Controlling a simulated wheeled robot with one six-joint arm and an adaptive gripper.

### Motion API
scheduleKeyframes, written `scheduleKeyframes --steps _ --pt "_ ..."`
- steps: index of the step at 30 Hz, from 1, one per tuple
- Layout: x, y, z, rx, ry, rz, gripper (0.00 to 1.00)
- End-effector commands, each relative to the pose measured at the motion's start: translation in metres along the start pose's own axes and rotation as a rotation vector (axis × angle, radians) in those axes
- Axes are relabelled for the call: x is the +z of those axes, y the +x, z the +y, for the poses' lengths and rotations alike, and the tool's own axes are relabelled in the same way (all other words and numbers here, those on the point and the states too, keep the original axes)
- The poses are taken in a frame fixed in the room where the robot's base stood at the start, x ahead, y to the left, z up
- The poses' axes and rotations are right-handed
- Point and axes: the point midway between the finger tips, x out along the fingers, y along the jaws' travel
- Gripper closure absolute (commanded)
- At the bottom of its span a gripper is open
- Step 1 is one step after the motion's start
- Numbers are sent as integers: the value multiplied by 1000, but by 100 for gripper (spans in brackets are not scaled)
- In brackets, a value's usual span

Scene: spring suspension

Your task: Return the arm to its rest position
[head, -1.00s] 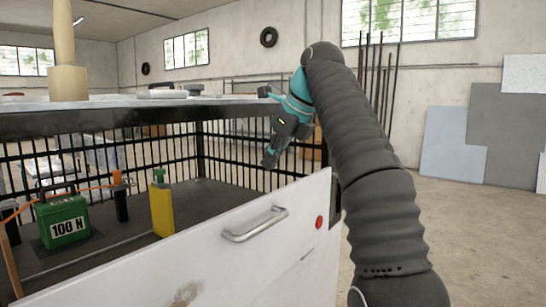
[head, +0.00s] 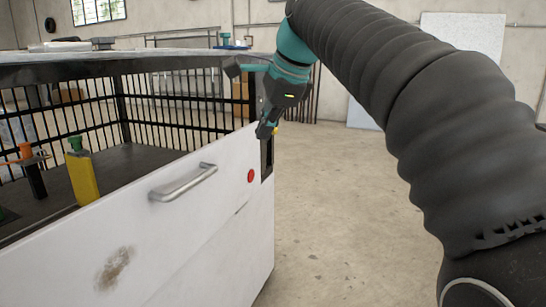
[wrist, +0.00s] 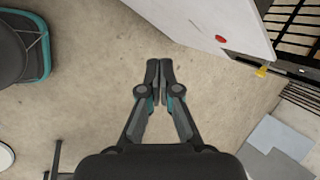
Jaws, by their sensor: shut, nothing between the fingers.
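My gripper (head: 264,131) is at the end of my dark, ribbed arm (head: 400,75), with a teal wrist section. In the head view it hangs in front of the right end of the white panel, near the panel's top corner. In the wrist view, my gripper (wrist: 159,62) has its fingertips together over bare floor, with nothing between them. The white panel (wrist: 195,20) is beyond the fingertips in that view, apart from them.
The white panel (head: 215,235) carries a metal handle (head: 183,182) and a red button (head: 251,176). Concrete floor (head: 335,200) is clear to the right. Grey sheets (wrist: 278,140) show in the wrist view.

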Motion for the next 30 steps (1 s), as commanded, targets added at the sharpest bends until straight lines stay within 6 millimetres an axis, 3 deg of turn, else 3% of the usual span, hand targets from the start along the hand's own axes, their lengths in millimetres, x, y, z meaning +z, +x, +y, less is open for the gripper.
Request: scheduleKeyframes --steps 8,14,24,30 --pt "-51 6 92 3 -362 110 100" --pt "-81 24 171 40 -639 185 100" --pt "-120 77 316 159 -1112 276 100" --pt "-130 101 368 214 -1284 293 100"
